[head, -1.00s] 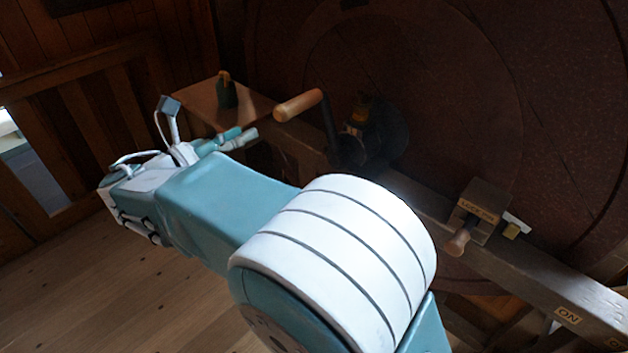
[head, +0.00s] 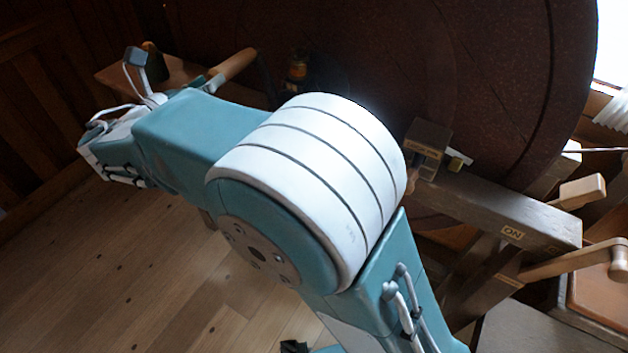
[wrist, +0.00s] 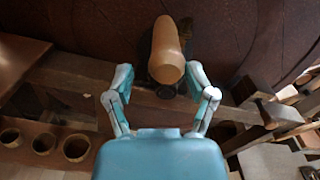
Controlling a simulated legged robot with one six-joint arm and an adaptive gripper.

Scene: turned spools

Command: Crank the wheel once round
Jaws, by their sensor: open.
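The large dark reddish-brown wheel (head: 470,80) fills the back of the head view and also shows in the wrist view (wrist: 245,40). Its crank has a pale wooden handle (head: 233,68), partly hidden behind my arm in the head view. In the wrist view the handle (wrist: 167,50) points toward the camera, ahead of my gripper (wrist: 162,88) and roughly centred between the fingers. My gripper is open with a finger on each side. I cannot tell whether the handle end is inside the jaws. The fingers are mostly hidden in the head view.
A wooden beam (head: 480,205) with a block (head: 428,138) and an "ON" label runs in front of the wheel. Wooden levers (head: 570,262) stick out at the right. A shelf with several round holes (wrist: 45,145) lies at the wrist view's lower left. Floor at left is clear.

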